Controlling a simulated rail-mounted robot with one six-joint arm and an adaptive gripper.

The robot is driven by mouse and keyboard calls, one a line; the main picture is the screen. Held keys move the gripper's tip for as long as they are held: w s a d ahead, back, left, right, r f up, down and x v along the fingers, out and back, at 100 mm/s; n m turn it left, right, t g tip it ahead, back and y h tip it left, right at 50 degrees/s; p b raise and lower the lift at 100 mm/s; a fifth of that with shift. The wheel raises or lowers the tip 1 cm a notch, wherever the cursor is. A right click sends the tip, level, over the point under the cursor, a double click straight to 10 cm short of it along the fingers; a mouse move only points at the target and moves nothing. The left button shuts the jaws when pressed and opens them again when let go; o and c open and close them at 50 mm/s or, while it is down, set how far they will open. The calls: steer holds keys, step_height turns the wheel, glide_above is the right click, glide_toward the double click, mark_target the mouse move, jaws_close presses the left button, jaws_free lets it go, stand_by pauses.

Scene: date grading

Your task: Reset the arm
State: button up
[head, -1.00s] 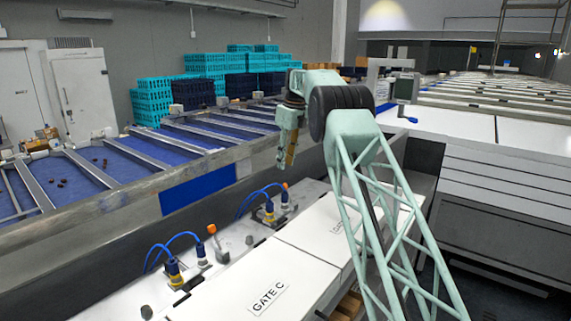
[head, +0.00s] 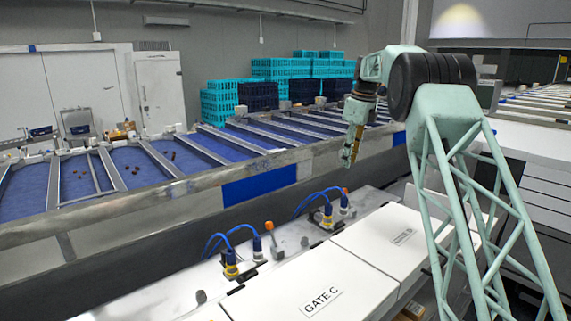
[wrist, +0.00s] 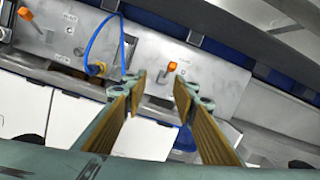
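My gripper (head: 350,158) hangs from my pale green arm at the right of the head view, pointing down. It is above the grey strip between the blue lanes and the white gate boxes, touching nothing. In the wrist view my gripper (wrist: 161,85) shows two ribbed, tan-padded fingers apart with nothing between them. Below and beyond the fingers in the wrist view are a grey panel with an orange-tipped lever (wrist: 172,67) and a blue hose (wrist: 97,40).
Blue sorting lanes (head: 133,164) with a few dark dates lie at left behind a metal rail. The GATE C box (head: 318,300) and blue-hosed fittings (head: 231,262) stand in front. Teal and navy crates (head: 229,104) are stacked at the back. Air around my gripper is free.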

steer(key=s+a+r+n+b, duration=0.1)
steer(key=s+r+n+b, duration=0.2)
steer(key=s, duration=1)
steer(key=s+a+r+n+t+b, duration=0.15)
steer(key=s+n+b, duration=0.35)
steer(key=s, duration=0.7)
steer(key=s+a+r+n+b, duration=0.1)
steer(key=s+r+n+b, duration=0.3)
steer(key=s, duration=0.9)
steer(key=s+f+n+b, duration=0.2)
steer(key=s+f+n, duration=0.2)
steer(key=s+f, duration=0.4)
steer(key=s+f+n+b, duration=0.3)
steer(key=s+f+n, duration=0.2)
steer(key=s, duration=1.4)
steer(key=s+f+n+h+b, duration=0.1)
steer(key=s+f+n+b, duration=0.2)
steer(key=s+f, duration=0.8)
steer(key=s+n+t, duration=0.1)
steer(key=s, duration=0.1)
steer(key=shift+s+a+f, duration=0.15)
steer(key=shift+s+a, duration=0.2)
steer(key=shift+s, duration=0.05)
